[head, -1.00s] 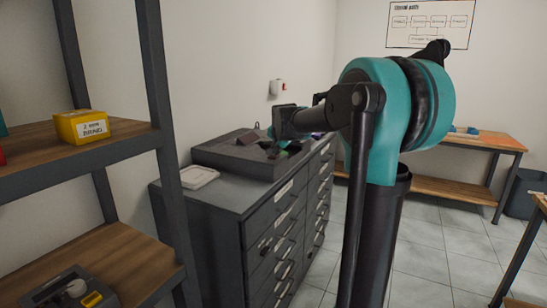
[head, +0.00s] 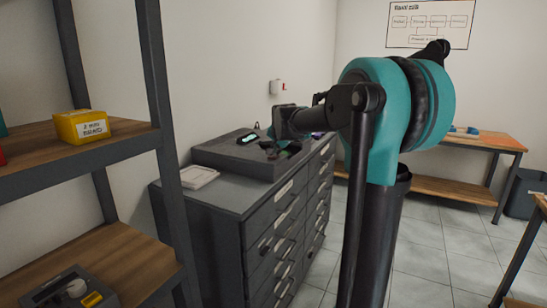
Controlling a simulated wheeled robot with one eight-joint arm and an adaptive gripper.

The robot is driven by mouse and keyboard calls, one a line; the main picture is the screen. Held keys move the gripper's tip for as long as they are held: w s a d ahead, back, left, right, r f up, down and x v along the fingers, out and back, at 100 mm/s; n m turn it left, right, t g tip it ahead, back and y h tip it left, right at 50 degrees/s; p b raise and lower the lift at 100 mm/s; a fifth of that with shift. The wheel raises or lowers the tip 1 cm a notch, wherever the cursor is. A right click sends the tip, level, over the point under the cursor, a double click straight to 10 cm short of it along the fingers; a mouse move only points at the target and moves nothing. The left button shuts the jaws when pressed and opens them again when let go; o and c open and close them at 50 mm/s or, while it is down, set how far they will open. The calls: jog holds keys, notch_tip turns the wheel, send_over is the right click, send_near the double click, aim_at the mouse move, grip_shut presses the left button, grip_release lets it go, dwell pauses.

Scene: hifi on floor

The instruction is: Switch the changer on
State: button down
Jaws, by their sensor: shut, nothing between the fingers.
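A dark, flat, box-like unit (head: 225,158) lies on top of the grey drawer cabinet. On its upper face, near the back, a small dark panel (head: 248,138) shows a bright, pale cyan-white glow. I cannot tell for sure which part is the changer. My gripper (head: 274,152) is low over the right part of the unit's top, to the right of and nearer than the lit panel. Its fingers are small and dark in this view and look shut and empty. I cannot tell whether they touch the unit.
A pale flat tray-like object (head: 198,177) lies on the cabinet top (head: 215,193) at the left. A shelf rack (head: 80,150) with a yellow labelled box (head: 81,126) stands close at the left. A wooden bench (head: 487,141) stands at the back right. Tiled floor is open between.

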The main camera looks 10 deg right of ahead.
aim_at(276, 157)
jog(key=shift+r, duration=3)
